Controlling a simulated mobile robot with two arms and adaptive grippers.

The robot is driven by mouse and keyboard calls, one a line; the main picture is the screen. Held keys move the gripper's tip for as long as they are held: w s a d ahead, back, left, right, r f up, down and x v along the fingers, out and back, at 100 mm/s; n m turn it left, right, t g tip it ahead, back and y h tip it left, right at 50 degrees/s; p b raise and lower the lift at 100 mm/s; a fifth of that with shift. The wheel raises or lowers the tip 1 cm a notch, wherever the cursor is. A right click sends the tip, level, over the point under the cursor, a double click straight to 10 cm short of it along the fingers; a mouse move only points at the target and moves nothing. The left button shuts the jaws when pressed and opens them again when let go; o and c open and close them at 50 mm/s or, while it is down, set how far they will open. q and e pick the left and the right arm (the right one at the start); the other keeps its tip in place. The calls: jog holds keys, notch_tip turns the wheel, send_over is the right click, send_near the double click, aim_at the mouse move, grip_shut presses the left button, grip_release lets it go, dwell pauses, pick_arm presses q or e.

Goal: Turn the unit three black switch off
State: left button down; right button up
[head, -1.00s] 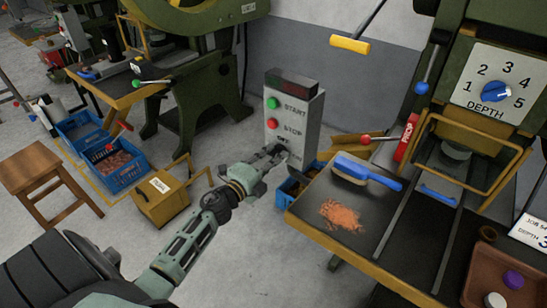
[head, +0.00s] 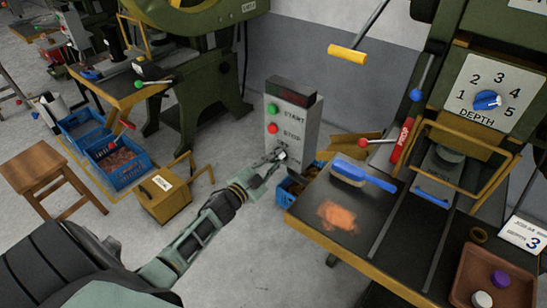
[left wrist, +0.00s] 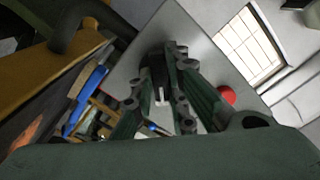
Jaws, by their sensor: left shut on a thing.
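The grey control box (head: 293,118) stands at centre in the head view. It has a dark display on top, a green START button (head: 272,109) and a red STOP button (head: 272,128). My left gripper (head: 280,155) is at the lower part of its front face, below STOP. In the left wrist view, the two fingers (left wrist: 167,72) are closed around the black switch (left wrist: 155,72), which has a pale mark. The fingers hide much of the switch, so its setting cannot be read. The red button (left wrist: 227,94) shows beside the fingers. My right gripper is not in view.
The press table (head: 300,222) lies right of the box, with a blue brush (head: 362,178) and copper scraps (head: 337,215). A yellow box (head: 164,195) stands on the floor left of my arm.

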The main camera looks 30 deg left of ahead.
pick_arm(q)
jog(key=n+p, duration=0.1)
jog(key=n, duration=0.3)
jog(key=shift+n, duration=0.3)
jog(key=shift+f+n+p, duration=0.1)
jog(key=shift+n+p, duration=0.55)
jog(key=shift+n, duration=1.15)
jog(key=c, duration=1.7)
grip_release()
jog(key=s, duration=0.8)
jog(key=s+a, duration=0.1)
jog(key=s, duration=0.3)
